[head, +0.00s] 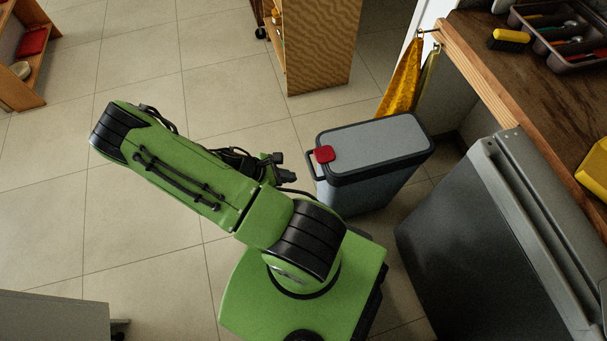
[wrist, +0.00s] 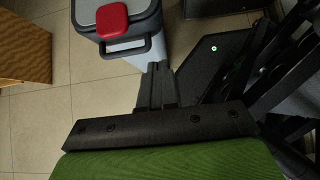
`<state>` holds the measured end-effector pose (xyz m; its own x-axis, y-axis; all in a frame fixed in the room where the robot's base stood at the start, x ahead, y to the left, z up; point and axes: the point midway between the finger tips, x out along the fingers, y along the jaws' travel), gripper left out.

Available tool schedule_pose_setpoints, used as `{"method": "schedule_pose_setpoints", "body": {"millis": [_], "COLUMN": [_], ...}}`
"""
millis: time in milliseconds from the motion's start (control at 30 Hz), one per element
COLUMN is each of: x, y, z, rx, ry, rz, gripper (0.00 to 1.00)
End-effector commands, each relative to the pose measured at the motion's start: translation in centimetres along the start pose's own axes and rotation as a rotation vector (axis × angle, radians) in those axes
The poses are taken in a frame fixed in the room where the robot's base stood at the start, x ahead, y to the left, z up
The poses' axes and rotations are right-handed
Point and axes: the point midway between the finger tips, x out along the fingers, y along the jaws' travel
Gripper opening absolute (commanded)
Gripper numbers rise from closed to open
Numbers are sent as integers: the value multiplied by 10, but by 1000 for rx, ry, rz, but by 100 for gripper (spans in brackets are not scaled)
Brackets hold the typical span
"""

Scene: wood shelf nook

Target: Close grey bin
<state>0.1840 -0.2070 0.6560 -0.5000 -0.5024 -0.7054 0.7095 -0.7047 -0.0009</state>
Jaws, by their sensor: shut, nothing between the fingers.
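The grey bin (head: 363,183) stands on the floor right of the middle in the head view. Its grey lid (head: 373,138) with a dark rim lies down flat on top, and a red latch (head: 325,154) sits at the lid's left end. In the wrist view the red latch (wrist: 124,19) and the bin's dark handle (wrist: 126,46) show at the top. My gripper (head: 290,178) is just left of the bin, below the latch's height as far as I can tell. In the wrist view its fingers (wrist: 158,85) are together and empty, apart from the handle. The bin's far side is hidden.
A dark grey cabinet (head: 470,240) stands right of the bin under a wooden counter (head: 490,65). Yellow cloths (head: 401,80) hang behind the bin. A wooden shelf unit (head: 318,45) stands at the back. Open tiled floor (head: 150,235) lies to the left.

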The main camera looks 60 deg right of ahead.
Motion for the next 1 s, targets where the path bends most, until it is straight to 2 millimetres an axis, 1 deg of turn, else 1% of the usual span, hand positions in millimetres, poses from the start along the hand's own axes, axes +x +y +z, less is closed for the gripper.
{"method": "schedule_pose_setpoints", "body": {"millis": [167,500,600,700,833,1000], "x": [29,104,115,123,127,127], "y": [-1,-2,-1,-1,-1,-1], "z": [-2,-3,13,21,27,28], "rx": [2,4,6,5,4,3], "ry": [-3,-1,-1,1,2,2], "rz": [-5,-5,-5,-4,-2,-2], "gripper": [0,0,0,0,0,0]}}
